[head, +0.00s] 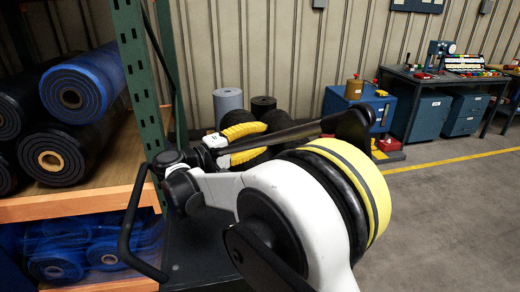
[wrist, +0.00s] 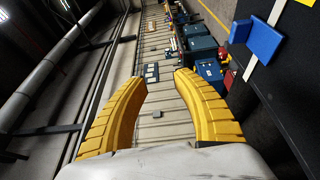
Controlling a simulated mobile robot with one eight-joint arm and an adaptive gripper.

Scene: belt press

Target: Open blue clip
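A blue rectangular piece (wrist: 264,41), which looks like the blue clip, shows at the upper right of the wrist view. It lies across a white strip (wrist: 278,18) on a dark panel. In the head view my gripper (head: 266,139) shows behind my arm; I cannot make out the clip there.
A shelf (head: 100,203) with blue and black rolls stands at the left. More rolls (head: 228,102) stand beyond my gripper. A blue cabinet (head: 360,104) and a workbench (head: 440,76) are at the back right. The floor (head: 450,215) at the right is clear.

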